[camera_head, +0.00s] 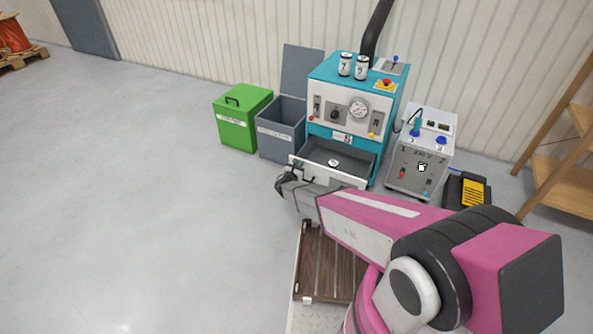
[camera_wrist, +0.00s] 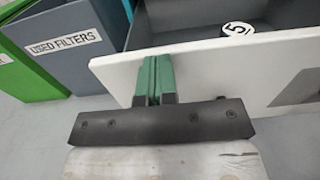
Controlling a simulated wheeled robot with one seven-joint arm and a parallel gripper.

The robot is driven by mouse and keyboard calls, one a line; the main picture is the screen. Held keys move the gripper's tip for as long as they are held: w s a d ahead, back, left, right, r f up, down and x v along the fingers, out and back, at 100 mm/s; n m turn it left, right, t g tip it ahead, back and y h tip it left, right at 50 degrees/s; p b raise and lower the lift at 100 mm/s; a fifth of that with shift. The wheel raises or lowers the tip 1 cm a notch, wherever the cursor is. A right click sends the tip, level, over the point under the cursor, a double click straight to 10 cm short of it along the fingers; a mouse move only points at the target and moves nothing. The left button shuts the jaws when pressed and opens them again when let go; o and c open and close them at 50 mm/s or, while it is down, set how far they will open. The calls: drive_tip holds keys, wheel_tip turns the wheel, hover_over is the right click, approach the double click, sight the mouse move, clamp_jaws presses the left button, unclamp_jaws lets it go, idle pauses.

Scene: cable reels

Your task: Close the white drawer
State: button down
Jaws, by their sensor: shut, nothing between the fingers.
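The white drawer (camera_head: 356,179) is pulled out from the lower front of the teal machine (camera_head: 334,90). Its grey inside shows, with a round white label at the back. In the wrist view the white drawer front (camera_wrist: 215,72) spans the picture, and the label reads 5. My gripper (camera_head: 283,183) is at the left part of the drawer front, on its outer side. In the wrist view my shut green fingers (camera_wrist: 153,80) overlap the white front, with nothing between them. I cannot tell whether they touch it.
A grey bin (camera_head: 281,143) labelled used filters, its lid raised, and a green bin (camera_head: 241,118) stand left of the machine. A grey 240 V unit (camera_head: 420,155) stands right. Two cans (camera_head: 346,64) are on the machine top. A wooden shelf (camera_head: 562,170) is far right. Left floor is clear.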

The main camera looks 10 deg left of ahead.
drive_tip(key=x, duration=2.1)
drive_tip(key=shift+w+f, duration=0.1)
drive_tip(key=shift+w, duration=0.25)
drive_tip(key=v, duration=1.5)
drive_tip(key=s+d+r+m+g+h, duration=0.1)
drive_tip(key=s+d+r+m+g, duration=0.4)
drive_tip(key=d, duration=0.4)
drive_tip(key=s+d+r+m+g+h, duration=0.1)
drive_tip(key=s+d+r+m+g, duration=0.2)
drive_tip(key=s+d+r+m, duration=0.35)
drive_tip(key=s+d+r+m+g+h, duration=0.2)
drive_tip(key=s+d+r+m+g, duration=0.15)
drive_tip(key=d+m, duration=0.5)
drive_tip(key=s+d+r+m+g+y, duration=0.2)
drive_tip(key=s+r+m+y, duration=0.3)
drive_tip(key=s, duration=0.5)
drive_tip(key=s+d+r+m+g+y, duration=0.3)
drive_tip(key=s+r+m+y, duration=0.2)
drive_tip(key=s, duration=0.5)
wheel_tip(320, 180, up, 2)
drive_tip(key=shift+r+m, duration=0.15)
drive_tip(key=shift+m, duration=0.85)
